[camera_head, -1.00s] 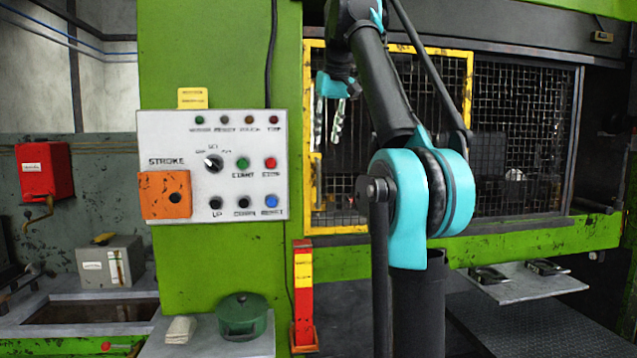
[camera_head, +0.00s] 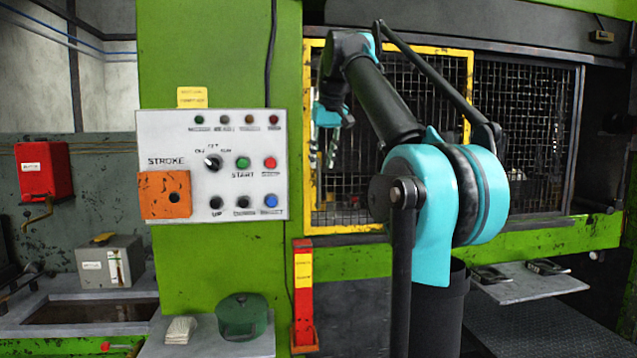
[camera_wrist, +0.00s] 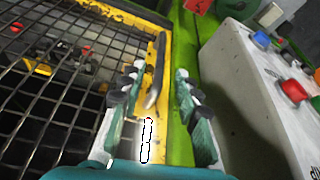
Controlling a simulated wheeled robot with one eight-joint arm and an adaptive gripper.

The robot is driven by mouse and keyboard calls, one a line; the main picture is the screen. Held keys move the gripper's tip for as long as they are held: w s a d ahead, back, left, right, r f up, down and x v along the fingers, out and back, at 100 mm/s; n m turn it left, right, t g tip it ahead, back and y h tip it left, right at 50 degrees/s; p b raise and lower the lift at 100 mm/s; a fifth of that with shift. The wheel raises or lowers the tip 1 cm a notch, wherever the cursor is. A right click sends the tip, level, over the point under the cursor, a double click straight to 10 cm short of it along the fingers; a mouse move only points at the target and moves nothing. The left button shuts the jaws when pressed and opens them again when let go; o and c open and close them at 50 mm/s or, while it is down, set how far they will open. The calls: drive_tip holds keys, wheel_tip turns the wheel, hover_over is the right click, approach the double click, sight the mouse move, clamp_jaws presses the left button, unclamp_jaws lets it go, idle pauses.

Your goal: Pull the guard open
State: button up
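The guard is a black mesh panel in a yellow frame (camera_head: 398,48) on the front of the green press; it looks closed. In the wrist view its yellow edge (camera_wrist: 181,42) carries a dark upright bar handle (camera_wrist: 157,70). My gripper (camera_wrist: 153,88) is open, its two teal-and-grey fingers spread on either side of the frame edge. The handle shows in the gap between the fingers, and I see no contact. In the head view my gripper (camera_head: 323,148) points down in front of the guard's left edge; the handle cannot be made out there.
A white control panel (camera_head: 228,135) with buttons stands left of the guard, and close on the right in the wrist view (camera_wrist: 262,90). A red post (camera_head: 303,298) stands below the guard's left corner. A grey shelf (camera_head: 530,287) juts out at lower right.

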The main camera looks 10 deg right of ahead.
sight(319, 177)
drive_tip(key=x, duration=0.7)
drive_tip(key=shift+w+f, duration=0.1)
drive_tip(key=shift+f, duration=0.2)
clamp_jaws()
